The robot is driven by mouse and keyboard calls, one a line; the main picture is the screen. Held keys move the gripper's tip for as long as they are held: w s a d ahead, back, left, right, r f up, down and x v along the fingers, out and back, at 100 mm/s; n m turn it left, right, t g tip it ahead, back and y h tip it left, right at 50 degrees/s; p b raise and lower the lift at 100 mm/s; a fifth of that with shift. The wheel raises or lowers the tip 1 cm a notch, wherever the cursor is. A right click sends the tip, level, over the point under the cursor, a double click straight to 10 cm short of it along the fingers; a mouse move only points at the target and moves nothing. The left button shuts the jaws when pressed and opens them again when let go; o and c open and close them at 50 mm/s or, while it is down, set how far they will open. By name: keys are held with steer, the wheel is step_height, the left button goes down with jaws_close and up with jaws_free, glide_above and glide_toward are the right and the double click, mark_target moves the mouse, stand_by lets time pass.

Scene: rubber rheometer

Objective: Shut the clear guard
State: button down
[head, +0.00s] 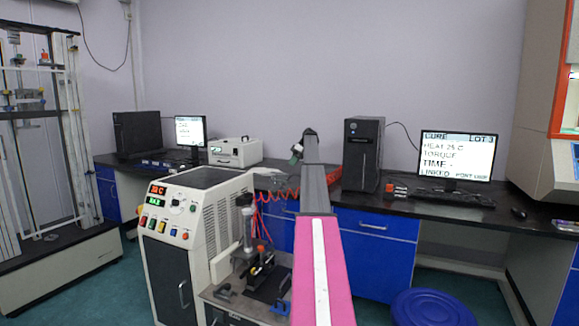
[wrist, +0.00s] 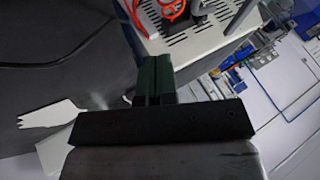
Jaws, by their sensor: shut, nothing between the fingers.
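The rheometer (head: 195,225) is a white cabinet with red and green displays, left of centre in the head view. Its small press (head: 247,232) stands on the low front shelf at its right. I cannot clearly make out the clear guard; a pale upright panel (head: 223,263) stands just left of the press, and I cannot tell if it is the guard. My gripper (head: 297,152) is small and partly hidden at the far end of my arm, beyond the press. In the wrist view my gripper (wrist: 151,64) has its dark fingers together, with nothing between them.
Red coiled hoses (head: 272,196) hang behind the press. A black bench (head: 400,205) carries a computer tower (head: 362,155) and a monitor (head: 457,158). A blue stool (head: 432,308) stands at lower right. In the wrist view, a vented white housing (wrist: 205,35) lies beyond the fingers.

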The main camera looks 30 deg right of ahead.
steer(key=s+a+f, duration=0.2)
steer(key=a+f, duration=0.5)
steer(key=a, duration=0.1)
steer(key=shift+s+a, duration=0.15)
